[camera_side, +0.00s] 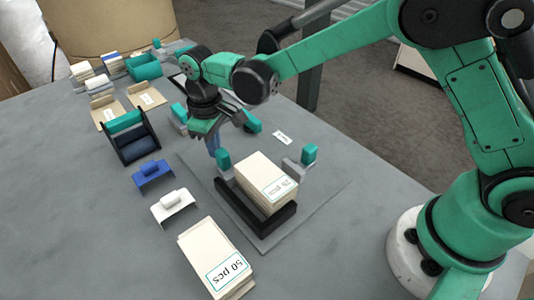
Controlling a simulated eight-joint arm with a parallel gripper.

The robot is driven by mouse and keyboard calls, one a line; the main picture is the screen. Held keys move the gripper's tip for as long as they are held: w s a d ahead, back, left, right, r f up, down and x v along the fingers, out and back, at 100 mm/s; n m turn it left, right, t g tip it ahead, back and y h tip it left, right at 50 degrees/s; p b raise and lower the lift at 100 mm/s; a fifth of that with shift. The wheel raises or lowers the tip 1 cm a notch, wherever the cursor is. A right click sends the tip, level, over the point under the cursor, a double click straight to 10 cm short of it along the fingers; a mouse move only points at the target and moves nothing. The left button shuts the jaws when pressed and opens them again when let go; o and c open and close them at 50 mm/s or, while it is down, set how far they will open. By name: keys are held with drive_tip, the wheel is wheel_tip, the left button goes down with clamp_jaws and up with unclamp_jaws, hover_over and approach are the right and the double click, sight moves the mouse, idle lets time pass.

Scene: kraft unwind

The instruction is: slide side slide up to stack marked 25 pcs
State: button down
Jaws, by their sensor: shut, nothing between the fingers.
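The stack (258,177) of cream paper pieces marked 25 pcs sits in a black frame (240,212) on a grey base plate. A grey slide with a teal knob (224,161) stands at the stack's left. Another grey slide with a teal knob (308,155) stands at its right. My gripper (213,148) is shut and empty, pointing down behind and left of the stack, close to the left knob. Its fingertips are small and partly hard to make out.
A stack marked 50 pcs (212,258) lies at the front. White (172,207) and blue (152,174) holders, a dark roller stand (135,140) and a teal bin (144,67) line the left. A small white label (282,137) lies behind the stack. The table's right front is clear.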

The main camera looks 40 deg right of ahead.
drive_tip(key=shift+w, duration=0.6)
drive_tip(key=shift+r, duration=3)
drive_tip(key=s+d+r+m+t, duration=0.3)
drive_tip(key=s+d+r, duration=0.3)
drive_tip(key=d+r, duration=0.15)
drive_tip(key=s+d+f+m+t, duration=0.2)
drive_tip(key=s+d+m+t, duration=0.1)
drive_tip(key=s+d, duration=0.3)
drive_tip(key=shift+s+d+f+t, duration=0.4)
drive_tip(key=shift+s+t, duration=0.2)
drive_tip(key=shift+s, duration=0.3)
